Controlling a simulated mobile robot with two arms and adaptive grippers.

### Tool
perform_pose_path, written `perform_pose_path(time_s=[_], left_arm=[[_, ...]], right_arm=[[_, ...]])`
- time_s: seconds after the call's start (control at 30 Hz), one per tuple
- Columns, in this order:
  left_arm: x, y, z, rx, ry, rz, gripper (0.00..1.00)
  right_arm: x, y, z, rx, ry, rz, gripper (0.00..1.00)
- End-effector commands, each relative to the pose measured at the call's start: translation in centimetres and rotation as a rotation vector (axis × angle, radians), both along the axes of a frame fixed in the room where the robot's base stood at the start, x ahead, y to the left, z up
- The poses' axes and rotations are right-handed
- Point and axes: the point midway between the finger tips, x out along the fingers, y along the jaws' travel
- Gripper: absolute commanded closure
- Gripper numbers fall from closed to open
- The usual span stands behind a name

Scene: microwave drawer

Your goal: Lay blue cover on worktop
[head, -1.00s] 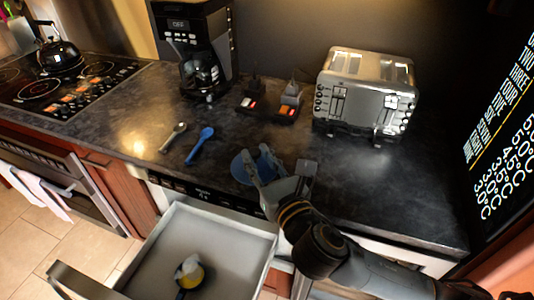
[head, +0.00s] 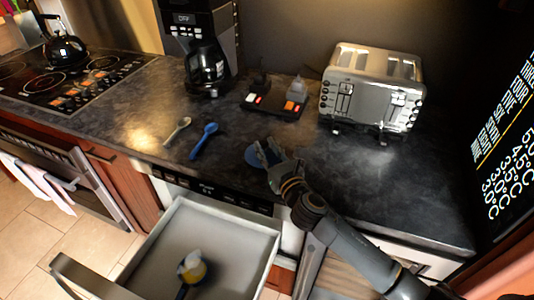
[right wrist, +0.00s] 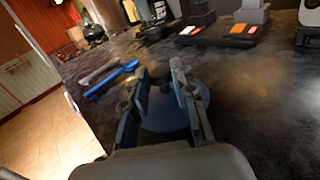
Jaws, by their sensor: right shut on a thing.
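The blue cover (head: 252,157) is a round, flat disc at the front part of the dark worktop (head: 330,185), right of the blue spoon. It lies level, on or just above the surface; I cannot tell whether it touches. My right gripper (head: 270,153) is over the cover and shut on it, hiding part of it. In the right wrist view the fingers (right wrist: 160,76) come down either side of the middle of the cover (right wrist: 166,118). The part they grip is not clear. My left gripper is not in view.
A blue spoon (head: 203,141) and a pale spoon (head: 178,129) lie left of the cover. A coffee machine (head: 200,50), a small dark tray (head: 275,106) and a toaster (head: 370,88) stand behind. Worktop right of the gripper is clear.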

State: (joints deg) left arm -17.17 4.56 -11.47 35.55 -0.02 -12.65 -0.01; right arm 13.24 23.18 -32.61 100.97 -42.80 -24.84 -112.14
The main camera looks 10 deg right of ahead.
Motion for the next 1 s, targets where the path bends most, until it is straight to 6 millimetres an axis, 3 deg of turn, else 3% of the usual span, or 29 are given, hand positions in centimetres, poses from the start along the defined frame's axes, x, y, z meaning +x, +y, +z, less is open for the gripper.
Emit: perform_pose_path(time_s=[0.1,0.5,0.53,0.6,1.0], left_arm=[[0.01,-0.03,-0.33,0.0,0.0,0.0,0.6],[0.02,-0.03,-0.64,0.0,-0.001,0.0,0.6],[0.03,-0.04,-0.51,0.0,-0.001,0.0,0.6],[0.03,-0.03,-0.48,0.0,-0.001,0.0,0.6],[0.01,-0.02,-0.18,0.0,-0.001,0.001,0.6]], right_arm=[[-0.03,-0.01,-1.41,0.002,0.001,-0.001,0.95],[-0.03,-0.02,-1.9,0.0,0.0,-0.001,0.95],[-0.03,-0.02,-1.75,0.0,0.0,-0.001,0.68],[-0.03,-0.02,-1.73,0.0,0.0,-0.001,0.54],[-0.19,-0.06,-1.35,-0.002,0.0,0.0,0.51]])
